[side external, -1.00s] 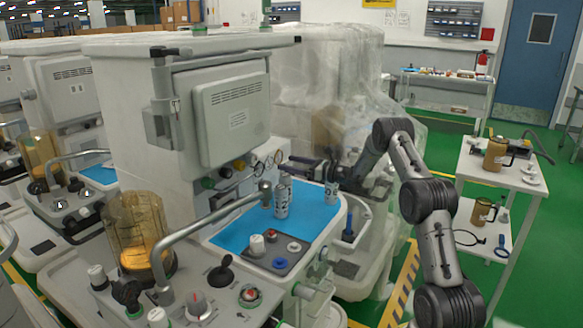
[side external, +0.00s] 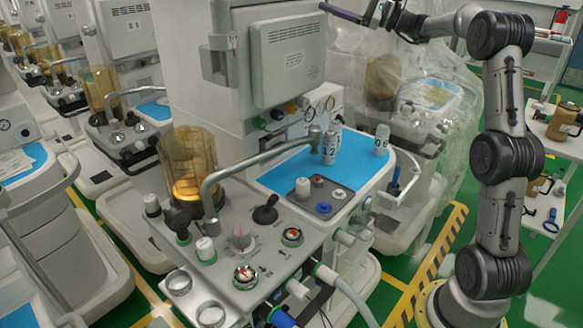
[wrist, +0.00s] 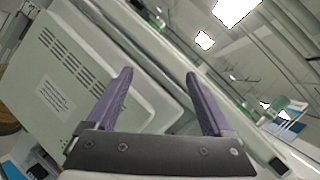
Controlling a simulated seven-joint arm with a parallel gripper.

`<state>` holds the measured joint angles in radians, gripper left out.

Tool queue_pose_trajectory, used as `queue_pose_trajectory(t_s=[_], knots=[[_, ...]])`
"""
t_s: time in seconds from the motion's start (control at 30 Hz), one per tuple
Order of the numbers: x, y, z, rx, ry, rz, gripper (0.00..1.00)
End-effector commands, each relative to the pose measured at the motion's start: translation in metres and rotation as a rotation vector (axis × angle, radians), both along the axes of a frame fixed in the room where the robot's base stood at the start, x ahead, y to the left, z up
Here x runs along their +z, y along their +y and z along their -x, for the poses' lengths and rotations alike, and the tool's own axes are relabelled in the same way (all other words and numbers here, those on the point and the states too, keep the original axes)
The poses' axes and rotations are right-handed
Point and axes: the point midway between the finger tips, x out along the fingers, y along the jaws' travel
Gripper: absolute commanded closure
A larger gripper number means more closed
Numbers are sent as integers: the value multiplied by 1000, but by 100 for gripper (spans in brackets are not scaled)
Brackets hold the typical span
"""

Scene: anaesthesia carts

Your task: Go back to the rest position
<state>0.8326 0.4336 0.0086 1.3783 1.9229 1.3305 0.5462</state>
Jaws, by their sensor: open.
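My gripper (side external: 341,13) is raised high at the top of the side view, beside the cart's grey monitor housing (side external: 288,58). One purple finger shows there. In the wrist view my gripper (wrist: 159,75) has its two purple fingers wide apart with nothing between them, and the pale vented housing (wrist: 75,80) lies beyond and left of them. Two white canisters with dark markings, one at left (side external: 331,146) and one at right (side external: 381,140), stand upright on the cart's blue mat (side external: 285,174), well below my gripper and apart from it.
A curved grey pipe (side external: 250,165) and an amber cylinder (side external: 188,168) stand on the cart's front. Plastic-wrapped equipment (side external: 425,75) is behind my arm. A white side table (side external: 550,130) with brown jugs stands at right. Ceiling lights (wrist: 236,10) show in the wrist view.

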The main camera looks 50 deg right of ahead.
Motion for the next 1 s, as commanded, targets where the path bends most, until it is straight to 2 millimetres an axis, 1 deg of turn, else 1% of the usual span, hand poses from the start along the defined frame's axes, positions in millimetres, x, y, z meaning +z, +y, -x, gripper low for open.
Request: queue_pose_trajectory(t_s=[0.03, 0.07, 0.1, 0.17, 0.2, 0.27, 0.3, 0.37, 0.4, 0.47, 0.5, 0.57, 0.6, 0.63, 0.67, 0.7, 0.8, 0.9, 1.0], knots=[[-7, 35, -1, 36, 52, 66, 15], [-12, 53, 1, 55, 79, 110, 15], [-18, 78, 4, 81, 114, 171, 15], [-30, 114, 12, 122, 165, 268, 15], [-38, 138, 20, 152, 197, 341, 15], [-53, 173, 35, 202, 242, 458, 15], [-64, 195, 48, 235, 269, 540, 15], [-82, 225, 71, 287, 304, 672, 15], [-94, 244, 88, 324, 321, 765, 15], [-113, 267, 117, 381, 341, 912, 15], [-127, 279, 138, 418, 349, 1015, 15], [-147, 293, 169, 476, 352, 1169, 15], [-159, 300, 190, 512, 347, 1275, 15], [-169, 303, 205, 539, 341, 1354, 15], [-179, 305, 221, 566, 333, 1433, 15], [-191, 305, 241, 600, 317, 1541, 15], [-219, 300, 285, 679, 261, 1801, 15], [-241, 288, 316, 740, 194, 2022, 15], [-255, 276, 336, 780, 133, 2186, 15]])
